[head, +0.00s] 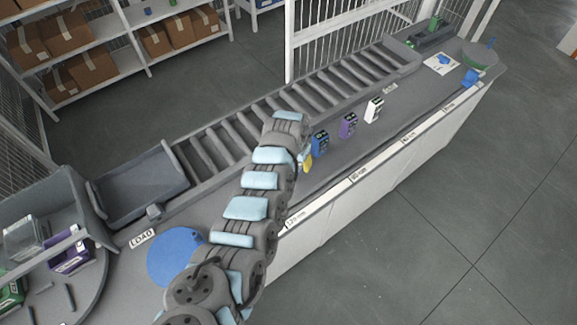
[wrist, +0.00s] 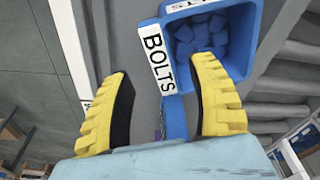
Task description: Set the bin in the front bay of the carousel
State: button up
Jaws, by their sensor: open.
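A blue bin (head: 320,143) stands on the counter beside my gripper (head: 306,158), partly hidden by my arm. In the wrist view, the blue bin (wrist: 250,40) holds blue pieces and has a white label reading BOLTS. My gripper (wrist: 160,92) is open, with its two yellow fingers apart. The label's lower end and a blue part of the bin show between the fingers, and the right finger overlaps the bin's near edge. I cannot tell whether either finger touches it. The grey round carousel (head: 52,303) is at the lower left, with a purple bin (head: 68,252) and a green bin (head: 12,295) on it.
A purple box (head: 348,125) and a white box (head: 374,110) stand farther along the counter. A roller conveyor (head: 265,110) runs behind them. A grey tray (head: 140,188), a LOAD sign (head: 142,238) and a blue disc (head: 170,257) lie between my arm and the carousel.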

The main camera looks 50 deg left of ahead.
aim_at(299, 166)
jog(key=shift+w+a+f+b, duration=0.1)
jog(key=shift+w+f+b, duration=0.2)
jog(key=shift+f, duration=0.25)
jog(key=shift+w+a+f+b, duration=0.15)
jog(key=shift+f+b, duration=0.2)
jog(key=shift+f, duration=0.25)
jog(key=shift+w+d+f+b, duration=0.1)
jog(key=shift+w+f+b, duration=0.2)
jog(key=shift+f, duration=0.25)
jog(key=shift+a+f+b, duration=0.1)
jog(key=shift+f+b, duration=0.35)
jog(key=shift+f, duration=0.25)
jog(key=shift+f, duration=0.25)
grip_shut()
